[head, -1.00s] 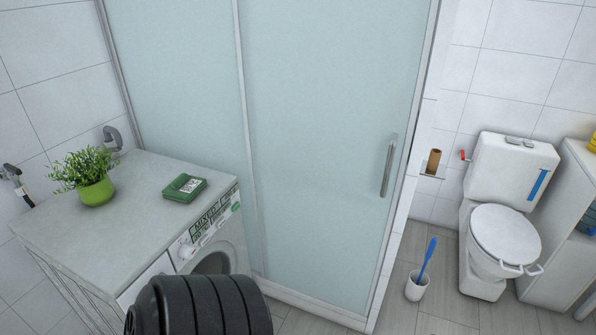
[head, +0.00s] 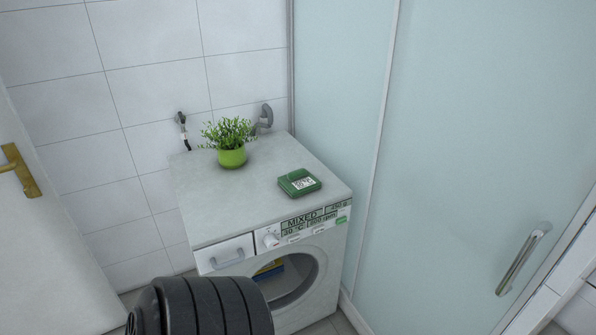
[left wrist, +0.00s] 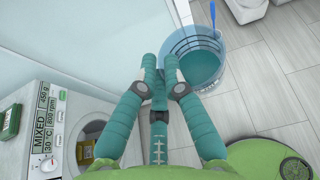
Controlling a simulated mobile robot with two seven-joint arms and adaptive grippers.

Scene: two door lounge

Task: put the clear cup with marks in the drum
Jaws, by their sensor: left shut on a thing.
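The clear cup with marks (left wrist: 204,64) shows in the left wrist view, bluish and see-through with dark lines around its wall. My left gripper (left wrist: 160,68) is shut on its rim at the cup's left side, and the cup hangs clear of the machine. The drum (head: 294,277) is the round opening in the front of the white washing machine (head: 208,220). Something yellow and blue (head: 268,269) shows inside it. The drum also shows at the lower left of the left wrist view (left wrist: 88,137). The head view shows neither gripper. My right gripper is out of view.
A potted plant (head: 231,155) and a green box (head: 299,182) stand on the machine. A frosted shower door (head: 460,130) with a handle (head: 522,259) is close on its right. A white door (head: 40,230) is at the far left. Tiled floor (left wrist: 265,90) lies open below the cup.

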